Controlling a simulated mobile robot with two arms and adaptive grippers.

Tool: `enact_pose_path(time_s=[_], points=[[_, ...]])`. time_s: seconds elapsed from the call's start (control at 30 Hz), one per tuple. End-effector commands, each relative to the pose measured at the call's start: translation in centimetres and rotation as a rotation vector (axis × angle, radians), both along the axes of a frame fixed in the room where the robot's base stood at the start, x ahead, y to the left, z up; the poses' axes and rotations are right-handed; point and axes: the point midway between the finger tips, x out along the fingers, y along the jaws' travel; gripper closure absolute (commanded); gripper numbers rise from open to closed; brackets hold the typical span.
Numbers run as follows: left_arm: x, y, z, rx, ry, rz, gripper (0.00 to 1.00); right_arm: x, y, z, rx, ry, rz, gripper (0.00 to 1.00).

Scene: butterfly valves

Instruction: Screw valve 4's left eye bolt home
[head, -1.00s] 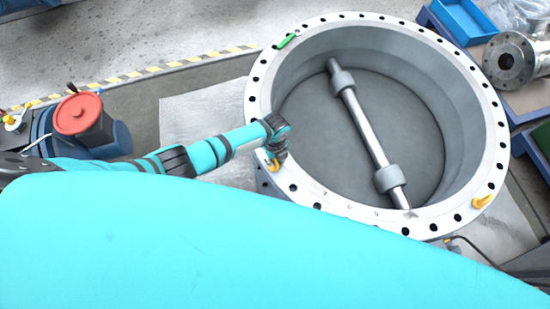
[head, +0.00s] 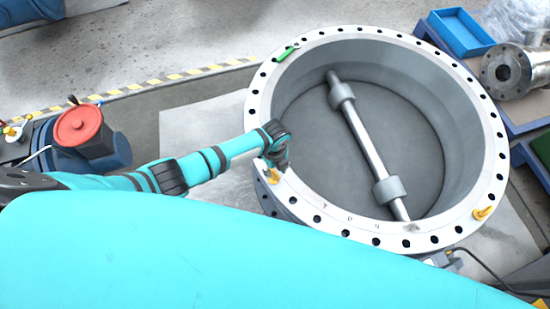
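The large round valve body (head: 460,215) has a pale flange ring with dark bolt holes and a shaft (head: 365,138) across its inside. A yellow eye bolt (head: 273,175) stands at the flange's left side. My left gripper (head: 275,166) is directly over this eye bolt, pointing down, and its fingers are small and dark here. I cannot tell whether they are closed on the bolt. Another yellow eye bolt (head: 483,212) stands at the flange's right side, tilted in the picture. My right gripper is not in view.
A green object (head: 287,54) lies on the flange's upper left. A blue machine with a red cap (head: 79,126) stands at the left. A blue tray (head: 460,33) and a metal flanged pipe (head: 507,70) are at the upper right. Open floor lies behind.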

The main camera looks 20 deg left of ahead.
Motion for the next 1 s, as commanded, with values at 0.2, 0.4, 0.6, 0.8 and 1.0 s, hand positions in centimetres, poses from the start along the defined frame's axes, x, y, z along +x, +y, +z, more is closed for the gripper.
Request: enact_pose_path(time_s=[0.2,0.4,0.6,0.8,1.0], points=[[0.1,0.0,4.6,-0.001,-0.003,-0.002,0.64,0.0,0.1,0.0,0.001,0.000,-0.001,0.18],[0.1,0.0,8.0,-0.002,-0.004,-0.001,0.64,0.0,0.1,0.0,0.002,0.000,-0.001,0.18],[0.1,0.0,9.4,-0.001,-0.001,0.000,0.64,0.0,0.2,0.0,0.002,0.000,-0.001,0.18],[0.0,0.0,9.5,0.000,0.000,0.000,0.64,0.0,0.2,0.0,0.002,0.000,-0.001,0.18],[0.0,0.0,9.5,0.000,0.000,0.000,0.64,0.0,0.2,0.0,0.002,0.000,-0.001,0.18]])
